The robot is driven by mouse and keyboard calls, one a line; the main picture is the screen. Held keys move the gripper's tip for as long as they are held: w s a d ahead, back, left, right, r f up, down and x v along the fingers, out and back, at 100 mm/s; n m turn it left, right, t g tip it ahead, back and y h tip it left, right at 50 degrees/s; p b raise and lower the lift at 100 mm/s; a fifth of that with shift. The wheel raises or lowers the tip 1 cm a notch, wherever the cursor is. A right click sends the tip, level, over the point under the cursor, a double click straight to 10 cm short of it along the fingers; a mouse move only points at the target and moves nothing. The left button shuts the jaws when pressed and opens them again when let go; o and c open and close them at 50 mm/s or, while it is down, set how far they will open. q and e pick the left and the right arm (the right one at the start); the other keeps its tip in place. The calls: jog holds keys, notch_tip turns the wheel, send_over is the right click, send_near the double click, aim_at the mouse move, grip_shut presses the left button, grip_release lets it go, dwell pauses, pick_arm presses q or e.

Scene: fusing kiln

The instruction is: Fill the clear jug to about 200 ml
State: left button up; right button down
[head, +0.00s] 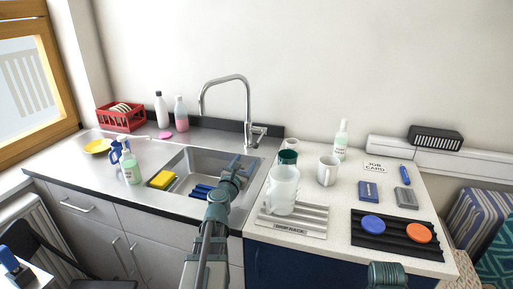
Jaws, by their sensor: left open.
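The clear jug (283,190) stands upright on a pale ribbed rack (312,217) on the counter, right of the sink. I cannot make out any water or marks in it. The steel sink (190,160) is left of it, and the chrome tap (247,105) arches over its back edge, with a lever (259,131) on its right. No stream shows from the spout. My left gripper (244,163) is open over the right side of the sink, left of the jug and apart from it. My right gripper is out of view.
A yellow sponge (162,179) and blue item (202,190) are at the sink. A black tray (398,247) holds two discs.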

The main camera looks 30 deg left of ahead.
aim_at(255, 147)
pick_arm(q)
jog(key=x, duration=1.3)
jog(key=shift+w, duration=0.35)
grip_shut()
dwell(0.8)
